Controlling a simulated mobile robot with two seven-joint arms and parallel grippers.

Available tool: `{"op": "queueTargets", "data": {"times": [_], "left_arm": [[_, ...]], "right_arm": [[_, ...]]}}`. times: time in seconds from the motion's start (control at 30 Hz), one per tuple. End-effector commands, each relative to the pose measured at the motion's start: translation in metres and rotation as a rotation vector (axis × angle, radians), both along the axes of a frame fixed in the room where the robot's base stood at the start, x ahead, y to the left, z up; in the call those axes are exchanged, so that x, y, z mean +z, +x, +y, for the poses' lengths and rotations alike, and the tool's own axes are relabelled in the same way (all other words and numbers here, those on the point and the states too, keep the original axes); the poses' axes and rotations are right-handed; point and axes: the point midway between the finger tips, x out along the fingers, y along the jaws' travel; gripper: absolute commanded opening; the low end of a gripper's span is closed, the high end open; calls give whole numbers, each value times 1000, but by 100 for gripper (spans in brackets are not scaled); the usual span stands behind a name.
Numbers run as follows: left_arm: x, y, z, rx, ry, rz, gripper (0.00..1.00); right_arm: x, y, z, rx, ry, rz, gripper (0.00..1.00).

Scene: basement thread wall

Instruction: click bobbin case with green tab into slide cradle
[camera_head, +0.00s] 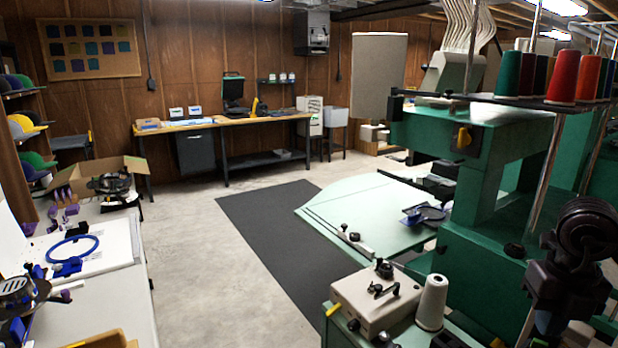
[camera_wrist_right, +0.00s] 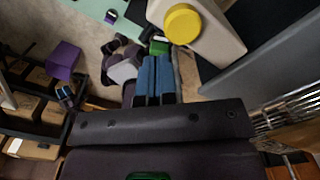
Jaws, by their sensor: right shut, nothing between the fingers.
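My right gripper (camera_wrist_right: 152,62) shows in the right wrist view with its two blue fingers shut together and nothing held between them. A small green piece (camera_wrist_right: 158,47) with dark parts around it lies just past the fingertips. It may be the green tab of the bobbin case, but I cannot tell whether the fingers touch it. In the head view my dark right arm stands at the right edge, and its fingertips cannot be made out. I cannot pick out the slide cradle for certain in either view. My left gripper is not in view.
A beige winder box (camera_head: 376,298) and a white thread cone (camera_head: 432,302) stand on a green stand. The green machine (camera_head: 470,135) fills the right side. A pale block with a yellow cap (camera_wrist_right: 182,23) is close beyond my right fingers. The middle floor is clear.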

Motion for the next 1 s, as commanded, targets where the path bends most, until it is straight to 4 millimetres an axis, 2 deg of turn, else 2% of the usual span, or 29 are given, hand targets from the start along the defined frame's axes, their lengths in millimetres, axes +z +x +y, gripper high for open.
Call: {"op": "queueTargets", "data": {"times": [0.1, 0.6, 1.0], "left_arm": [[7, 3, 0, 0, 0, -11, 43], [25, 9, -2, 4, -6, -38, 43], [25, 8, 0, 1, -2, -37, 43]], "right_arm": [[13, 0, 0, 0, -1, -3, 0], [50, 0, 0, 0, 0, -1, 0], [50, 0, 0, 0, -1, 1, 0]]}}
